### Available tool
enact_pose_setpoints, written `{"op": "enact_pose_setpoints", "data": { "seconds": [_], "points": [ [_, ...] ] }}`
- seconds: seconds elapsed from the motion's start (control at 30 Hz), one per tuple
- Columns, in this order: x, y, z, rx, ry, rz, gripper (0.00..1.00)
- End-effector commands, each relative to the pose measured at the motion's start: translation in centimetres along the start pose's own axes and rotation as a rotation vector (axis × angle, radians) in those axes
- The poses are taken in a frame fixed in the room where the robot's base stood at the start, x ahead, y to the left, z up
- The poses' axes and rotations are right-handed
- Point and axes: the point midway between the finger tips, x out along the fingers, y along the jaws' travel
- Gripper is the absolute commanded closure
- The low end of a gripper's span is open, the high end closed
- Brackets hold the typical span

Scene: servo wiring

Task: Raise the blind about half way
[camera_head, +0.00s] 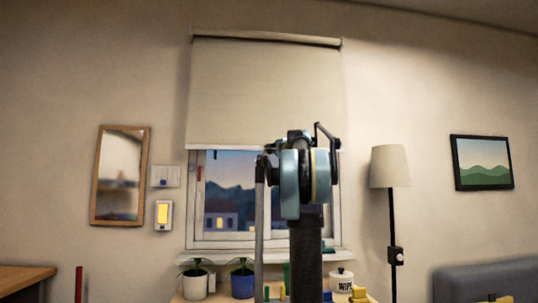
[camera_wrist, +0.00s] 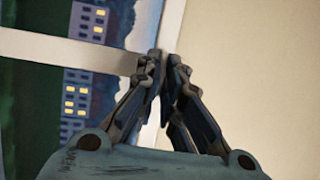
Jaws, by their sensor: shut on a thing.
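The cream roller blind (camera_head: 265,90) hangs over the upper half of the window, with its lower edge (camera_head: 228,148) level and the panes bare below. In the wrist view the blind (camera_wrist: 255,70) fills the right side, and a pale strip runs along its edge (camera_wrist: 173,22). My gripper (camera_wrist: 163,62) is shut, its fingertips meeting at that edge. What lies between the tips is mostly hidden, but it appears to be the blind's lower edge. In the head view my arm hides the gripper and the right part of the window (camera_head: 222,215).
A mirror (camera_head: 119,175), a wall switch (camera_head: 165,176) and a lit panel (camera_head: 163,215) are left of the window. Potted plants (camera_head: 242,280) and a white jar (camera_head: 341,280) stand below it. A floor lamp (camera_head: 390,166) stands to the right.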

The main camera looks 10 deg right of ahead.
Motion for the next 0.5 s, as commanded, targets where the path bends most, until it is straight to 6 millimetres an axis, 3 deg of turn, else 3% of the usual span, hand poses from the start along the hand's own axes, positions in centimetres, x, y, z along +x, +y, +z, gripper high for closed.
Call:
{"op": "enact_pose_setpoints", "data": {
  "seconds": [0.03,0.1,0.5],
  "points": [
    [0.00,0.05,-0.10,-0.002,0.002,0.001,0.86],
    [0.00,0.05,-0.09,-0.002,0.002,0.001,0.74],
    [-0.27,0.04,-0.03,-0.001,0.001,0.000,0.74]
  ]
}}
